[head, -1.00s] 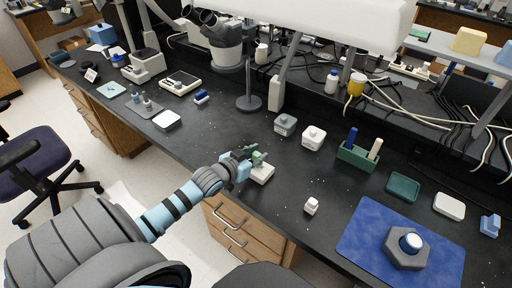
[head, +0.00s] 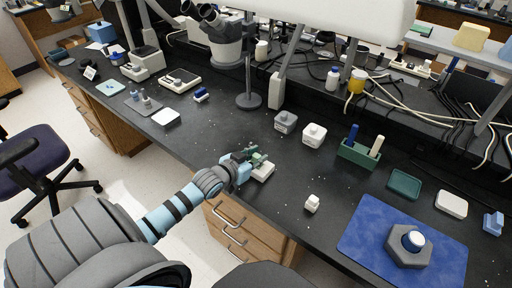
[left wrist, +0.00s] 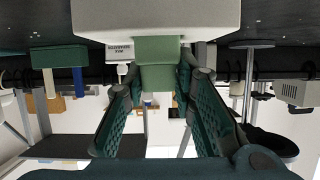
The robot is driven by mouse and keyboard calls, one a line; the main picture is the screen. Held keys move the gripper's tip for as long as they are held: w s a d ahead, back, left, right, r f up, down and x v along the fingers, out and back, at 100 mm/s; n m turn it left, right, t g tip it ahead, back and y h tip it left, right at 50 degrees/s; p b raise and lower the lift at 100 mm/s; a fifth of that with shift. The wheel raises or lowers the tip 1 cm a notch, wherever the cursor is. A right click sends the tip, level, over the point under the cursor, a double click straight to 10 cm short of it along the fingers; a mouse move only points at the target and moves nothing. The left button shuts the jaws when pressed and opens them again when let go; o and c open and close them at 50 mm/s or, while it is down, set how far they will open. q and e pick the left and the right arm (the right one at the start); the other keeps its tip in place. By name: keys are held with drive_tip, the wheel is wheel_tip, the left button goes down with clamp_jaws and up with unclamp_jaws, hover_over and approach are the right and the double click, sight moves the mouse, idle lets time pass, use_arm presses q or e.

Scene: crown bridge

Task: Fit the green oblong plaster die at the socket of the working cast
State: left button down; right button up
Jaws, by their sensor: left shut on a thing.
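The green oblong plaster die (left wrist: 158,62) is between the fingers of my left gripper (left wrist: 160,105) in the left wrist view; it shows small in the head view (head: 257,156). My left gripper (head: 247,157) is shut on it at the front edge of the bench. The off-white working cast (head: 264,172) lies just by the gripper, and fills the top of the left wrist view (left wrist: 158,16). The die's end meets the cast's edge in that view, but its socket is hidden, and I cannot tell whether the die is seated. My right gripper is not in view.
A small white block (head: 312,204) stands to the right. Grey (head: 286,122) and white (head: 314,135) containers and a green holder (head: 358,153) stand behind. A blue mat (head: 365,228) bears a grey hexagonal base (head: 409,247). Bench left of the cast is clear.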

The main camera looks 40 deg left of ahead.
use_arm(q)
drive_tip(key=shift+f, duration=0.4)
drive_tip(key=c, duration=1.2)
unclamp_jaws()
drive_tip(key=shift+c, duration=0.2)
drive_tip(key=shift+s, duration=0.1)
drive_tip(key=v, duration=1.2)
drive_tip(key=shift+d+r, duration=0.1)
